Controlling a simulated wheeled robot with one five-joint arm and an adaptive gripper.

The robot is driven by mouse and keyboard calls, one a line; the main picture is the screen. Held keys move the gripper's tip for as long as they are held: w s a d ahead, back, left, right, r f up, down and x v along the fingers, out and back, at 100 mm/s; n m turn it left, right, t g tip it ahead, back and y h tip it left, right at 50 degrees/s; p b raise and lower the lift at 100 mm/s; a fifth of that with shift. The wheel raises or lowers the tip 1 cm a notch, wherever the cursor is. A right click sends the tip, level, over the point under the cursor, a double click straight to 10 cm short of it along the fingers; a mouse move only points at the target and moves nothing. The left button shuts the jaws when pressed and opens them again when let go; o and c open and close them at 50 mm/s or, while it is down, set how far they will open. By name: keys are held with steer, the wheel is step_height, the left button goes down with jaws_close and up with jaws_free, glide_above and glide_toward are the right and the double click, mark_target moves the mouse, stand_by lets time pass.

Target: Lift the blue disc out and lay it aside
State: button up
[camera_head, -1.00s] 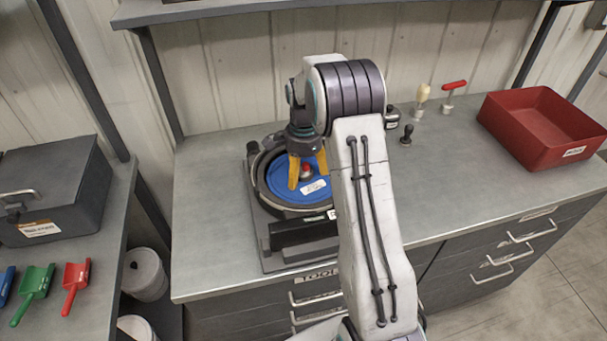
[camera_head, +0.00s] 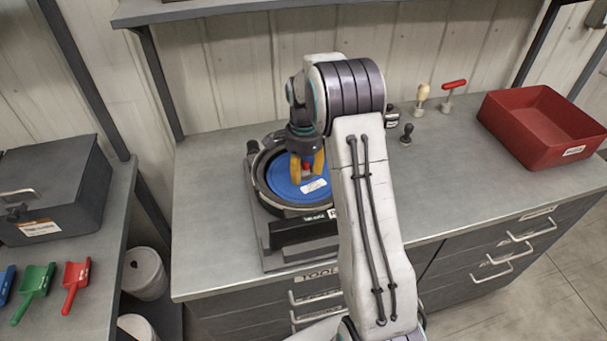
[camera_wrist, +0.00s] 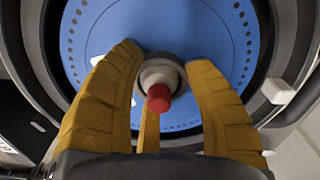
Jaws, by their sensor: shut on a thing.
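The blue disc (camera_head: 283,187) lies in the round dark housing of the seed meter (camera_head: 262,215) on the bench, with a white label on its face. The wrist view shows the disc (camera_wrist: 200,28) with rings of small holes and a grey central hub with a red-tipped knob (camera_wrist: 159,97). My gripper (camera_head: 307,176) is above the disc's centre, its yellow fingers shut around the hub. The disc looks level and within the housing rim. My arm hides the housing's right side.
A red bin (camera_head: 540,125) stands at the bench's right. Small hand tools (camera_head: 422,98) stand at the back. The bench is clear between meter and bin. A grey case (camera_head: 50,190) and coloured scoops (camera_head: 76,283) are on the left bench.

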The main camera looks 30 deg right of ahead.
step_height(320, 180, up, 10)
steer(key=shift+b, duration=0.3)
stand_by(0.5)
steer(key=shift+r, duration=0.15)
steer(key=shift+r+p, duration=3.35)
steer(key=shift+p, duration=0.05)
